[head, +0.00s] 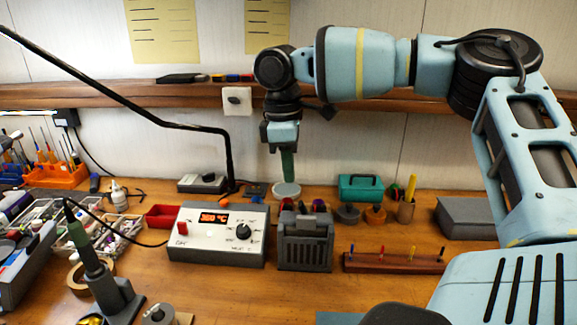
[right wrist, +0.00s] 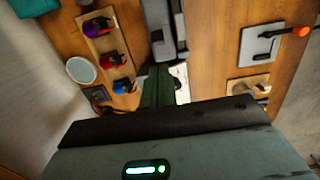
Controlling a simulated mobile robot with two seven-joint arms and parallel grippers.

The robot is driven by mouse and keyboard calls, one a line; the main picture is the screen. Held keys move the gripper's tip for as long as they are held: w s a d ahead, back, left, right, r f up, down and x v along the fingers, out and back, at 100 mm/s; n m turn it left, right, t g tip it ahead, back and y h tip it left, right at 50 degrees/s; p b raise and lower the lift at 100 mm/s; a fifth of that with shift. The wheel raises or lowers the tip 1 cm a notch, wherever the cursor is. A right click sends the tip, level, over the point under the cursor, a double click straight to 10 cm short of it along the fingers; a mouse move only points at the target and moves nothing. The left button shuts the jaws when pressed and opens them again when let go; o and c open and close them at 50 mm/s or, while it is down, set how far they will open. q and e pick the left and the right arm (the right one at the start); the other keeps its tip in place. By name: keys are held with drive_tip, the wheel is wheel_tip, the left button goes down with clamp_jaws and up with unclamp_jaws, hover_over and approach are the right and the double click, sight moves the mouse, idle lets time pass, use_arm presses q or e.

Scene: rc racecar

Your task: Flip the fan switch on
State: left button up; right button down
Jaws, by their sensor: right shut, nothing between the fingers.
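No switch in view is marked clearly enough for me to tell which is the fan switch. A white wall plate (head: 237,100) with a small dark centre sits on the wooden ledge behind the bench. A small grey box (head: 202,183) with a dark knob stands at the back. A white control unit (head: 218,236) has a red display, a red switch and a black knob. My right gripper (head: 288,166) points down above the back of the bench, right of the wall plate and apart from it. Its green fingers (right wrist: 159,86) are shut and empty in the right wrist view.
A grey slotted box (head: 305,244) stands before my right gripper, a teal box (head: 360,188) to its right. A black bent rod (head: 130,100) reaches down from the upper left. A soldering iron stand (head: 112,292) is front left. Bare wood lies front centre.

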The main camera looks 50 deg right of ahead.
sight(303, 208)
use_arm(q)
drive_tip(key=shift+w+r, duration=0.25)
drive_tip(key=shift+w, duration=0.2)
use_arm(e)
drive_tip(key=f, duration=0.7)
drive_tip(key=shift+s+d+f, duration=0.1)
drive_tip(key=shift+s+d, duration=0.1)
drive_tip(key=shift+s, duration=0.05)
use_arm(q)
drive_tip(key=shift+s+r+p, duration=0.1)
drive_tip(key=shift+s+p, duration=0.2)
use_arm(e)
drive_tip(key=shift+s+d+t+y, duration=0.1)
drive_tip(key=shift+s+t+y, duration=0.05)
drive_tip(key=shift+t+y, duration=0.2)
